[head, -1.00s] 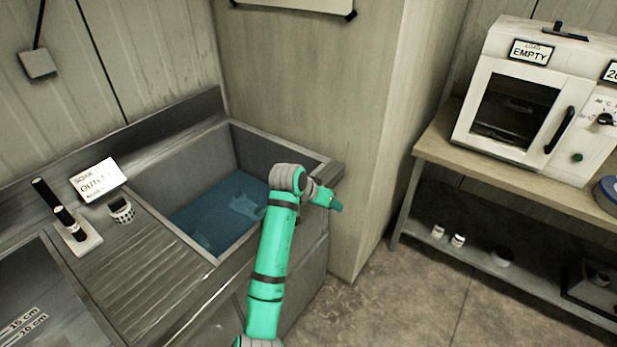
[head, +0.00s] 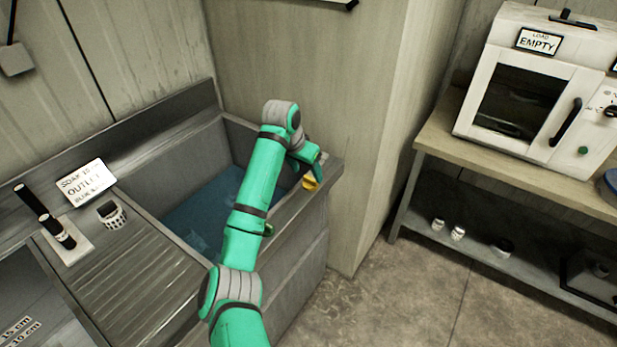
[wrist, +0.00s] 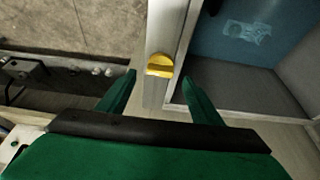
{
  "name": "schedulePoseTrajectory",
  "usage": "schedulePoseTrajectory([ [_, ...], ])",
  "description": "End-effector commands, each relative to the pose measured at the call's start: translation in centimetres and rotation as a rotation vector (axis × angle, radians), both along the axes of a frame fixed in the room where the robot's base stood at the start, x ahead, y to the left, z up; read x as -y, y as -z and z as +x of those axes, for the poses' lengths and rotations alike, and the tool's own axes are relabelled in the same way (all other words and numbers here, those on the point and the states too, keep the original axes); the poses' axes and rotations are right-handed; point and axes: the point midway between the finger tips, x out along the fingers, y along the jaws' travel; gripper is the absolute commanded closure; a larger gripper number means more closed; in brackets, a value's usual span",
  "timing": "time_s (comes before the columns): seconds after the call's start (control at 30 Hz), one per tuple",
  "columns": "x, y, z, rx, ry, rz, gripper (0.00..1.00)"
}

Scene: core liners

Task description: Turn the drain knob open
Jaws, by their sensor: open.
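The drain knob (wrist: 160,65) is a yellow round piece with a raised ridge on the sink's rim. In the wrist view it lies between and just beyond the tips of my open, empty gripper (wrist: 158,80). In the head view the yellow knob (head: 310,182) shows at the sink's right front rim, partly hidden by my gripper (head: 312,172) above it. I cannot tell whether the fingers touch it. The sink basin (head: 150,190) holds blue water with a pale shape in it.
A white oven (head: 540,85) stands on a bench at right. A wall corner rises behind the rim.

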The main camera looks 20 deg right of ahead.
Motion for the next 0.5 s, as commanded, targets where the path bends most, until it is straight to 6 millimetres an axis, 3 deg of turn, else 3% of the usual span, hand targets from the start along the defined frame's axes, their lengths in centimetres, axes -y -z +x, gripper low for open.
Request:
schedulePoseTrajectory([
  [0.2,1.0,3.0,0.8,-0.001,0.000,0.000,0.41],
  [0.5,1.5,4.5,1.2,0.000,-0.001,-0.001,0.41],
])
